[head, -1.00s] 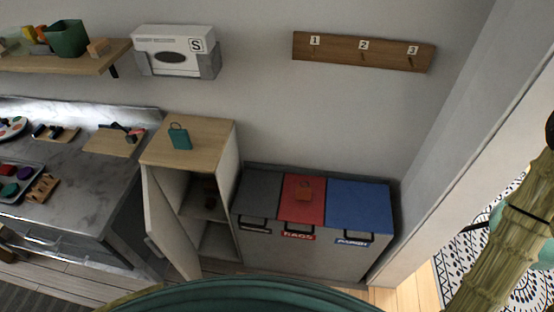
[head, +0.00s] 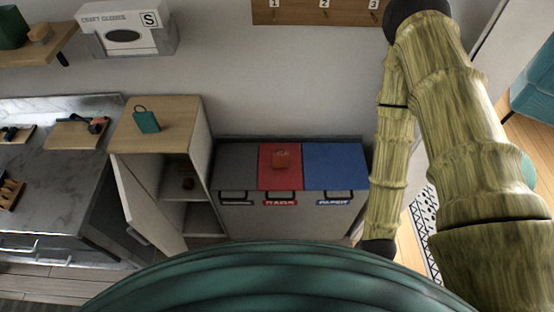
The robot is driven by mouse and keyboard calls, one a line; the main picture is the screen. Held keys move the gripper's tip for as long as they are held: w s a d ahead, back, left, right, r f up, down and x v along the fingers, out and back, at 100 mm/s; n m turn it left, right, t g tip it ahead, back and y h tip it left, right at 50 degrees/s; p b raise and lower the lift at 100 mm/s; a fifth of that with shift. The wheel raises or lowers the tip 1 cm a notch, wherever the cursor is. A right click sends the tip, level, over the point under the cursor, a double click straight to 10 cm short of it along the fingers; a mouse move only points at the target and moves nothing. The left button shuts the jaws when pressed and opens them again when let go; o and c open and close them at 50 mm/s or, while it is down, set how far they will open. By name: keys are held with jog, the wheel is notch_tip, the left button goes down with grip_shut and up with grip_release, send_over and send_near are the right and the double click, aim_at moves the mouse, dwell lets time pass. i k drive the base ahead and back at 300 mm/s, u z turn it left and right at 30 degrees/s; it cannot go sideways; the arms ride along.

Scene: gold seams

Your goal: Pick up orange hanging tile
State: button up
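A teal tile (head: 146,121) with a dark loop stands on top of the wooden cabinet (head: 181,114). My bamboo-textured arm rises at the right and bends back down to the right of the bins. Its lower end passes behind my green body, and my gripper is not in view.
The cabinet door (head: 151,200) stands open, with a small brown object (head: 187,183) on a shelf inside. The grey lid (head: 236,165) and blue lid (head: 334,166) are clear. A wooden hook board (head: 300,15) numbered 1 to 3 is on the wall, partly cut off.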

aim_at(279, 159)
jog(key=z, duration=2.2)
jog(key=k, duration=2.05)
jog(key=u, duration=1.65)
jog(key=i, duration=0.5)
jog(key=z, duration=0.1)
